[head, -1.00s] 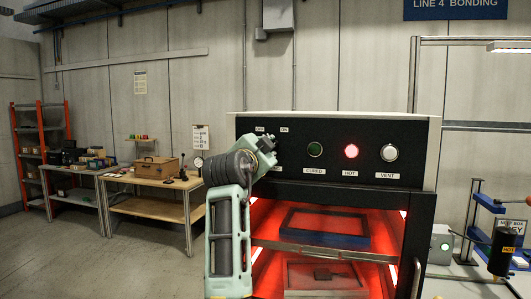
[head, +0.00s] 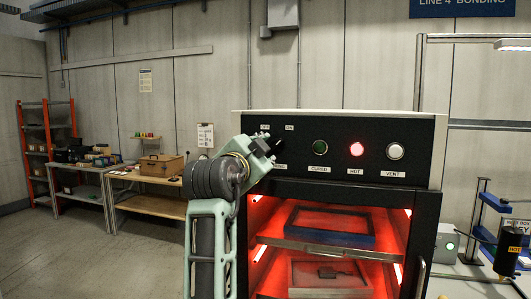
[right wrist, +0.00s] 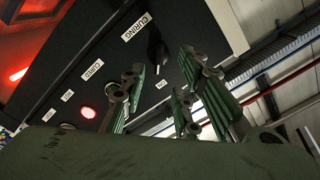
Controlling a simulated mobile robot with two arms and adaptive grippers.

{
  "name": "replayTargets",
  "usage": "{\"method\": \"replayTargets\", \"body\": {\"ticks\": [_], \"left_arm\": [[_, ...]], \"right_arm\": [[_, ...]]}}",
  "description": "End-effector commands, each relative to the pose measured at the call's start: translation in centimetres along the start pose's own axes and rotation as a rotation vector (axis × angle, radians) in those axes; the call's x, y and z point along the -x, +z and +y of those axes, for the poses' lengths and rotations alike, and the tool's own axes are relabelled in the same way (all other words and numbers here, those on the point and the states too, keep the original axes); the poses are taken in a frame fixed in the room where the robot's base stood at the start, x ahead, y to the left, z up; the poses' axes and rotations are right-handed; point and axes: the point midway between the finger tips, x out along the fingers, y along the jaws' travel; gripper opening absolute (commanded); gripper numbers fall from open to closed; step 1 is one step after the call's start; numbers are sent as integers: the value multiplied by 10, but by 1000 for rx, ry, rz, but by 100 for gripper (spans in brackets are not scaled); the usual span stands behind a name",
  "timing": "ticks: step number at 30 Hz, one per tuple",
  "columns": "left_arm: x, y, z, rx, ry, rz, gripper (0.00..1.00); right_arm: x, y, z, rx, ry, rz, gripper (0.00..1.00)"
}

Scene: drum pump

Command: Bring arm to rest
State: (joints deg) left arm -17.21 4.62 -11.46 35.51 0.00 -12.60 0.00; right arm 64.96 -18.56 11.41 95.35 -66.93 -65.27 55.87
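My right gripper (head: 262,152) is in front of the upper left of the oven's dark control panel (head: 345,150), beside the OFF and ON labels. Its forearm rises from the bottom of the head view. In the right wrist view the right gripper (right wrist: 160,85) has its green fingers spread apart with nothing between them. A black knob (right wrist: 156,50) on the panel lies just beyond the fingertips, seemingly apart from them. In the head view the knob is mostly hidden by the gripper. My left gripper is out of view.
The oven glows red inside, with a blue-edged frame (head: 332,240) on its upper shelf and a grey frame (head: 328,273) below. The HOT lamp (head: 356,149) is lit. A bench (head: 150,205) stands left behind my arm; floor there is clear. A black cylinder (head: 507,252) is at right.

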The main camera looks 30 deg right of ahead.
Motion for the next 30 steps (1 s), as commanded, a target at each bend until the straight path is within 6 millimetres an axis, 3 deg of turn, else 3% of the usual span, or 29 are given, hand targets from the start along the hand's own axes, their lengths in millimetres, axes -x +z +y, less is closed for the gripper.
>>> {"method": "replayTargets", "body": {"ticks": [15, 18, 20, 23, 26, 30], "left_arm": [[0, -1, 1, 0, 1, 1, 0], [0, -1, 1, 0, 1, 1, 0], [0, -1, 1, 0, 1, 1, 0], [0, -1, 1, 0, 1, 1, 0], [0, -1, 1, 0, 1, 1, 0], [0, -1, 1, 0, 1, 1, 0]], "right_arm": [[1, 1, 0, 2, 0, -1, 29], [-3, 16, 2, 39, -7, -16, 29], [-7, 38, 5, 89, -20, -39, 29], [-16, 96, 15, 220, -55, -102, 29], [-23, 169, 36, 372, -101, -186, 29], [-21, 267, 82, 562, -162, -311, 29]]}}
